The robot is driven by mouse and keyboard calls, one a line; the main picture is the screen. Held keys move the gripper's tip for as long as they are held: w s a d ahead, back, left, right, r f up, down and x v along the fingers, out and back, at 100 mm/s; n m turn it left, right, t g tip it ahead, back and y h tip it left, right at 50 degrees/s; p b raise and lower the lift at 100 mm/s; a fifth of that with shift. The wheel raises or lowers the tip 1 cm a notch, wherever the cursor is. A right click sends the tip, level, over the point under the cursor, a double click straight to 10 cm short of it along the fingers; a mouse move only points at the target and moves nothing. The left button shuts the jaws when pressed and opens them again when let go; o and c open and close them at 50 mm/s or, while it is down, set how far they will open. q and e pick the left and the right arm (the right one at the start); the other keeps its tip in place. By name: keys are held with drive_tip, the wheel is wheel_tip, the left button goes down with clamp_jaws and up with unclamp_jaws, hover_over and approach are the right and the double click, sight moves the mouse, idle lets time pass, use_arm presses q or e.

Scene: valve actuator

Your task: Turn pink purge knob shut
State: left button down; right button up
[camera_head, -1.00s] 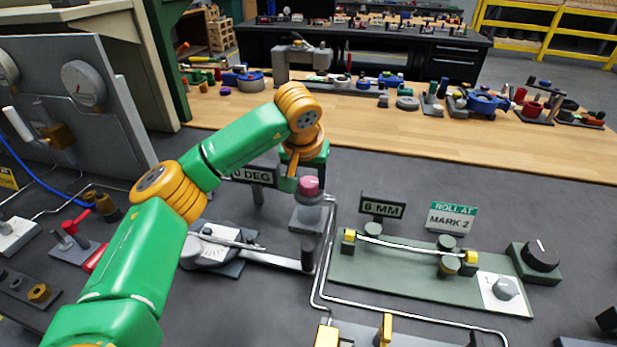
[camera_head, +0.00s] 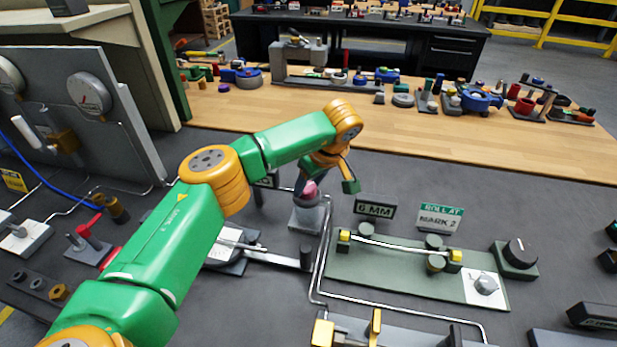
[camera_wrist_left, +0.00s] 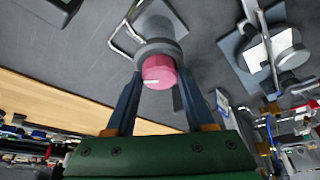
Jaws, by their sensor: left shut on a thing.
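The pink purge knob (camera_head: 309,188) sits on top of a grey cylindrical body (camera_head: 307,215) on the bench. In the left wrist view the pink knob (camera_wrist_left: 158,71) shows a pale line on its face and lies between the fingers. My left gripper (camera_head: 322,185) is at the knob from above and behind, its fingers partly hidden in the head view. In the left wrist view my left gripper (camera_wrist_left: 158,78) is shut on the knob, one dark finger on each side. My right gripper is not in view.
Thin metal pipes (camera_head: 322,260) run from the knob's body. A "6 MM" sign (camera_head: 375,208) and a green plate (camera_head: 400,265) with fittings stand to the right. A dial device (camera_head: 228,245) lies at the left, and a gauge panel (camera_head: 75,130) stands further left.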

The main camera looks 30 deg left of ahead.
use_arm(q)
drive_tip(key=shift+w+r+n+g+p, duration=0.1)
drive_tip(key=shift+n+g+p, duration=0.45)
drive_tip(key=shift+n, duration=0.85)
drive_tip(key=shift+c, duration=1.3)
unclamp_jaws()
drive_tip(key=shift+a, duration=0.1)
drive_tip(key=v, duration=0.7)
drive_tip(key=shift+b, duration=0.45)
